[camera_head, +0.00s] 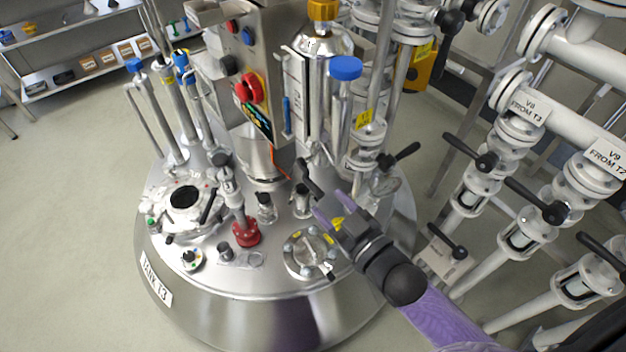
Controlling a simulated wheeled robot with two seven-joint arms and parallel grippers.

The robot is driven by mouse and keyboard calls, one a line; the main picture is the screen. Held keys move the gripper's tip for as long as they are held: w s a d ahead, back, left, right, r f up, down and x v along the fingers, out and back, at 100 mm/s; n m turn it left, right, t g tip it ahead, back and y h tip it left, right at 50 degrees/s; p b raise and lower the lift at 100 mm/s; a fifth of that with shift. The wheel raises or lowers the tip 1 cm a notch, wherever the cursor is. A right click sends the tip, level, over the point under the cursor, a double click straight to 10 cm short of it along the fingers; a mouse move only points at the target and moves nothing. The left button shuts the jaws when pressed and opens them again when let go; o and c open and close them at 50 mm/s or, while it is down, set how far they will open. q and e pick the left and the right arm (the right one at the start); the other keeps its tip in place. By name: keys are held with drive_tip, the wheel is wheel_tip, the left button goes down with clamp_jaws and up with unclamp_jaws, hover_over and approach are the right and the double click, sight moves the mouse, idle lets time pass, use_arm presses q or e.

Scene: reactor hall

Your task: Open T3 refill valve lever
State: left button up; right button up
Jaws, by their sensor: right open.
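A steel tank labelled TANK T3 (157,280) stands in the middle, crowded with fittings on its lid. A black lever (308,178) stands on a small valve near the lid's middle. Another black lever (400,154) sticks out at the lid's right side. I cannot read which one is the refill valve. My right gripper (327,208) reaches in from the lower right over the lid, its purple fingers open close to the middle lever. Contact with the lever cannot be told. My left gripper is not in view.
White pipes with black-handled valves stand at right, labelled V8 FROM T3 (530,108) and V9 FROM T2 (607,157). A control box (245,70) with a red knob and a blue-capped post (345,68) rise from the lid. Floor at left is clear before a shelf (85,65).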

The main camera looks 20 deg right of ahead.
sight(308, 183)
drive_tip(key=x, duration=0.6)
drive_tip(key=shift+b, duration=0.4)
drive_tip(key=shift+s+d, duration=0.1)
clamp_jaws()
drive_tip(key=shift+f, duration=0.15)
idle(0.6)
